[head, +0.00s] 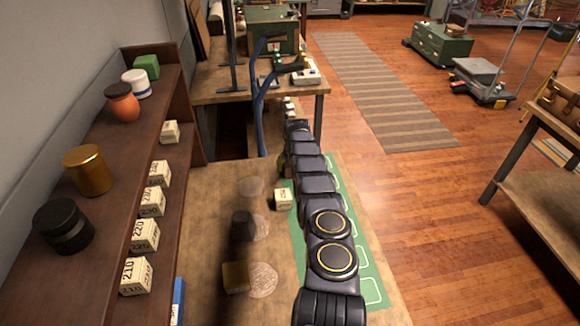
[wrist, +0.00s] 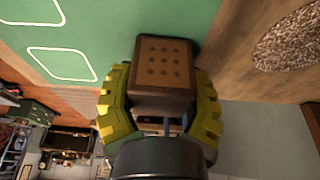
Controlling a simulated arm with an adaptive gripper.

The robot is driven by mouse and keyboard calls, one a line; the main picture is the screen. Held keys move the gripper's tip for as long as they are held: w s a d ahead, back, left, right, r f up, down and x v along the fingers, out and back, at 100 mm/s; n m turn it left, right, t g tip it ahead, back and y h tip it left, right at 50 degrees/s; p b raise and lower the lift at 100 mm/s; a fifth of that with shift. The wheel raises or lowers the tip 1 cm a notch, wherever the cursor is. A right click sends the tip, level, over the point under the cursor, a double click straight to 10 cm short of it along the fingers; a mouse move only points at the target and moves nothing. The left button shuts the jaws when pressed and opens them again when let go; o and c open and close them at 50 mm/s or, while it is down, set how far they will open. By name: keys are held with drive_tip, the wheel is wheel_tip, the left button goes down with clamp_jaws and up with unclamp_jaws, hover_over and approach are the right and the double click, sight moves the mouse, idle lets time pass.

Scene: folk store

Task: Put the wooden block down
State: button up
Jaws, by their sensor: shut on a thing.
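In the wrist view, my gripper (wrist: 160,98) has yellow-green padded fingers shut on a brown wooden block (wrist: 163,62) with rows of dark dots on its face. One finger is on each side of the block. The green mat (wrist: 110,25) with white outlined squares lies behind the block; I cannot tell whether they touch. In the head view, the mat (head: 371,270) runs along the right part of the workbench, partly under my arm.
A cream numbered block (head: 283,199) stands beside my arm. A dark block (head: 242,224) and a gold block (head: 235,277) stand on the workbench (head: 200,262) near pale round patches. A shelf (head: 108,112) at left holds jars and numbered blocks.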

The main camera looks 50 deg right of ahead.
drive_tip(key=shift+f, duration=0.1)
drive_tip(key=o, duration=1.1)
drive_tip(key=shift+v, duration=6.2)
